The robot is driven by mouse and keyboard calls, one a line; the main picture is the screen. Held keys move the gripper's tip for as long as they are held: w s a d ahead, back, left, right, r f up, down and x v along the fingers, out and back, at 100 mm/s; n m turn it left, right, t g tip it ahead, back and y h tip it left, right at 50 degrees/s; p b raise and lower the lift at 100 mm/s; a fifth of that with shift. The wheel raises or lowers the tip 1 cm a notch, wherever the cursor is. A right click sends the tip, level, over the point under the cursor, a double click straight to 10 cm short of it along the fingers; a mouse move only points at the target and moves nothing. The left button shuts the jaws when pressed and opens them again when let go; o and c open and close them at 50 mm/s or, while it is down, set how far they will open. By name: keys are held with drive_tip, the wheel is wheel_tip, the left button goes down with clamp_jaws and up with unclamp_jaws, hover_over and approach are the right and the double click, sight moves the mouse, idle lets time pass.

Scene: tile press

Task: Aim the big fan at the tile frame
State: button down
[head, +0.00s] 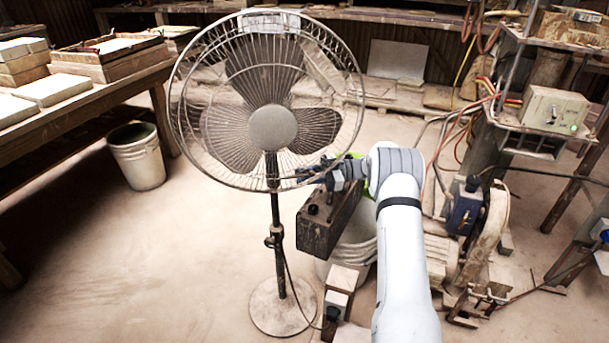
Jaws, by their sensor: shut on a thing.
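The big fan (272,129) stands upright on a thin dark pole with a round dusty base. Its wire cage faces mostly toward my camera. My gripper (318,173) is at the lower right edge of the cage and appears shut on the cage rim. The arm partly hides the fingers, so the exact contact is hard to see. A wooden frame (98,69) with a pale slab in it, likely the tile frame, sits on the left table, apart from the fan.
The left table (92,104) also holds pale slabs. A white bucket (137,160) stands beside it. A dark box (322,228) and another bucket (352,237) are below my gripper. Machinery with hoses and a control box (553,111) stands at right. The floor left of the fan base is clear.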

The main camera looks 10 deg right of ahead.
drive_tip(key=shift+d, duration=0.4)
drive_tip(key=c, duration=1.4)
unclamp_jaws()
drive_tip(key=shift+d, duration=0.15)
drive_tip(key=shift+o, duration=1)
drive_tip(key=shift+a, duration=0.2)
drive_tip(key=d, duration=0.8)
drive_tip(key=shift+w+p, duration=0.2)
drive_tip(key=shift+p, duration=0.25)
